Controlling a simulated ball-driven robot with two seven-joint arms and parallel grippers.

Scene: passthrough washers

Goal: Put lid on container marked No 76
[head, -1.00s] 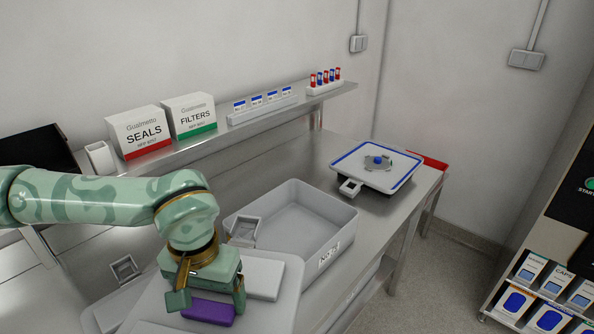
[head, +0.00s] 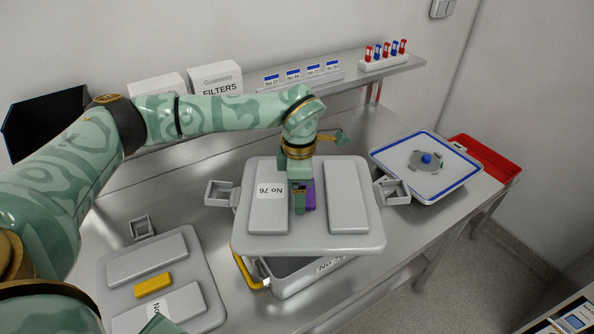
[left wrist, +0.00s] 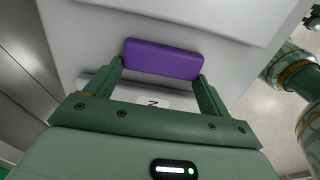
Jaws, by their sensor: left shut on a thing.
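My left gripper (head: 301,196) is shut on the purple handle (head: 310,194) of a grey lid (head: 350,243) marked No 76. The purple handle also shows between the fingers in the left wrist view (left wrist: 162,60). The lid is over the grey container (head: 300,283), whose front label also appears to read No 76. The container's front wall and part of its inside show below the lid's near edge; the rest is hidden. The lid looks raised above the rim, but I cannot tell the exact gap. My right gripper cannot be made out.
Another grey lid with a yellow handle (head: 153,285) lies at lower left. A yellow edge (head: 245,272) shows beside the container. A blue-rimmed tray (head: 430,195) and a red tray (head: 490,160) are at right. A shelf (head: 345,82) with boxes and labelled racks runs behind.

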